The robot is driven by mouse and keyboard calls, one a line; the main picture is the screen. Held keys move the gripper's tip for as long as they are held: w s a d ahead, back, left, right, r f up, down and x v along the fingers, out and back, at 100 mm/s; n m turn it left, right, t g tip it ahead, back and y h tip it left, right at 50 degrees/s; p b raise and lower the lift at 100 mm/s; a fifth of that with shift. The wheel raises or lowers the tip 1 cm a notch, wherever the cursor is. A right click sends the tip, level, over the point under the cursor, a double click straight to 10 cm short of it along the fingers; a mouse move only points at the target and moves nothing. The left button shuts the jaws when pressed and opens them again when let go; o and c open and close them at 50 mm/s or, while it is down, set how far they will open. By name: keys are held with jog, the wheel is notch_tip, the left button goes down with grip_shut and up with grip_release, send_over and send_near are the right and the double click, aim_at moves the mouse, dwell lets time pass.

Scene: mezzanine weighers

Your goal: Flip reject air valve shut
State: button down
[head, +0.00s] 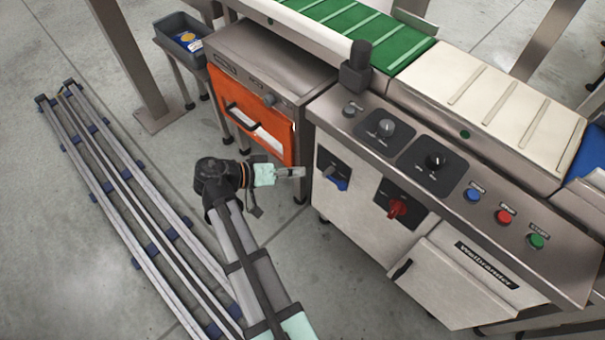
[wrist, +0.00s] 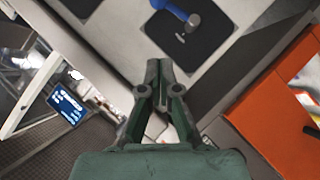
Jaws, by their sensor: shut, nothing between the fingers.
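A small valve with a blue handle and a grey metal body (head: 339,183) sits on a dark square plate on the cabinet front. In the wrist view the blue handle (wrist: 172,8) is at the top edge, partly cut off, slanting down to a round grey end. My gripper (head: 301,172) is just left of the valve plate in the head view, its fingers pointing at the cabinet. In the wrist view its fingertips (wrist: 160,66) are together, empty, and below the valve. The gripper looks apart from the handle.
A red rotary switch (head: 397,208) is right of the valve. Knobs and blue, red and green buttons (head: 537,241) line the sloped panel above. Floor rails (head: 130,190) run at the left.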

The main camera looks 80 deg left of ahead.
jog(key=b, duration=0.1)
send_over(327, 177)
jog(key=s+d, duration=0.2)
notch_tip(327, 177, down, 3)
jog(key=shift+w+d+f+b, duration=0.25)
jog(key=shift+w+f, duration=0.1)
jog(key=shift+f, duration=0.15)
jog(key=shift+w+d+f+b, duration=0.1)
jog(key=shift+w+f+b, duration=0.15)
jog(key=shift+f, duration=0.2)
jog(key=shift+w+d+f, duration=0.25)
jog(key=shift+w+f, duration=0.25)
